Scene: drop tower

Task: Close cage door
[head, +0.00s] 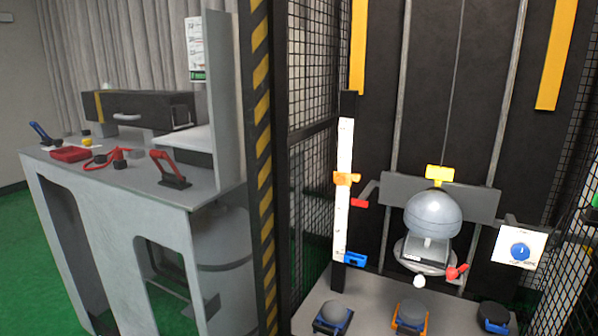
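The cage (310,125) of black mesh stands in the middle and right of the head view. Its front is open to me, and the drop rig inside shows with no mesh in front of it. A mesh panel (577,255) runs along the right edge, cut off by the frame; I cannot tell whether it is the door or a fixed side wall. A yellow-and-black striped post (262,150) stands at the cage's left front. Neither of my grippers is in view.
Inside are a grey dome (433,214), a white scale strip (344,190), a blue dial panel (519,248) and several round weights, one in an orange holder (410,314). A grey workbench (120,185) with red tools stands left. Green floor (35,240) is clear at far left.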

